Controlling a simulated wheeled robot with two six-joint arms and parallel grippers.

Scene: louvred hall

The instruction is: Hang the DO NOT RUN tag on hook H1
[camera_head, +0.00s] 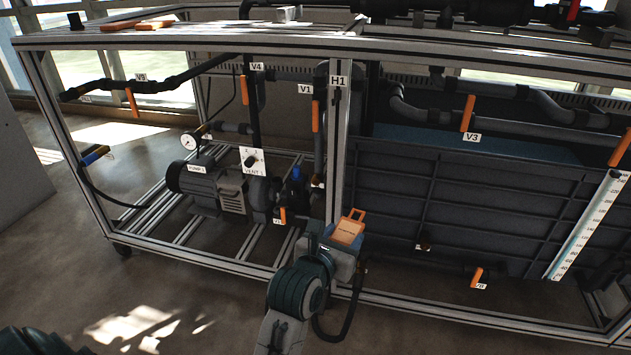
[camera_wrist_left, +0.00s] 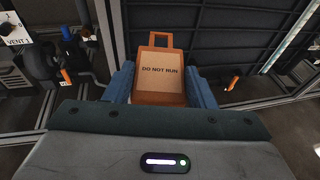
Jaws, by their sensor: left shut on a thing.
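The DO NOT RUN tag (camera_head: 348,231) is an orange plate with a pale label and a loop handle at its top. It is held between the blue fingers of my left gripper (camera_head: 333,240), loop upward, in front of the lower frame. The left wrist view shows the tag (camera_wrist_left: 158,72) between both fingers of the left gripper (camera_wrist_left: 160,88), its lettering readable. Hook H1 is a small dark piece (camera_head: 337,97) just under the H1 label (camera_head: 338,80) on the upright post, well above the tag. The hook's exact shape is too small to tell. My right gripper is not in view.
The metal frame's upright post (camera_head: 339,150) stands behind and above the tag. A pump (camera_head: 205,188) and the VENT 1 panel (camera_head: 252,161) are to the left. A dark ribbed tank (camera_head: 470,205) with a scale (camera_head: 588,225) is to the right. Open floor (camera_head: 190,310) lies in front.

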